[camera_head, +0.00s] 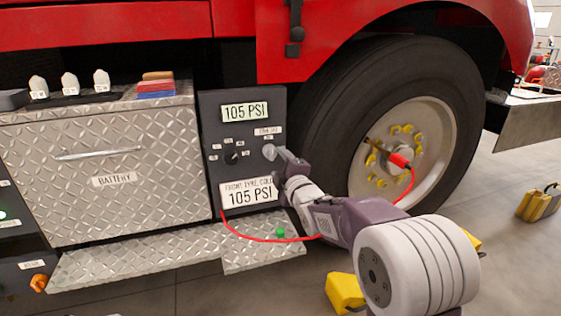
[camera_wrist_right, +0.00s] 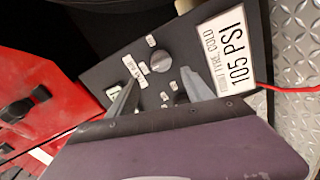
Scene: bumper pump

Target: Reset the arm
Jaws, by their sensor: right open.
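My right arm reaches in from the lower right of the head view. My right gripper (camera_head: 273,154) is in front of the right side of a dark pump panel (camera_head: 210,125). In the right wrist view the gripper (camera_wrist_right: 160,93) is open, with its two grey fingers apart. A round knob (camera_wrist_right: 161,62) lies just beyond them. I cannot tell whether a finger touches the panel. My left gripper is not in view.
A red hose (camera_head: 262,240) runs from the panel behind my arm to a red connector (camera_head: 398,160) at the wheel hub. A diamond-plate battery box (camera_head: 110,150) stands left of the panel, above a metal step (camera_head: 130,262). Yellow chocks (camera_head: 345,290) lie near my arm.

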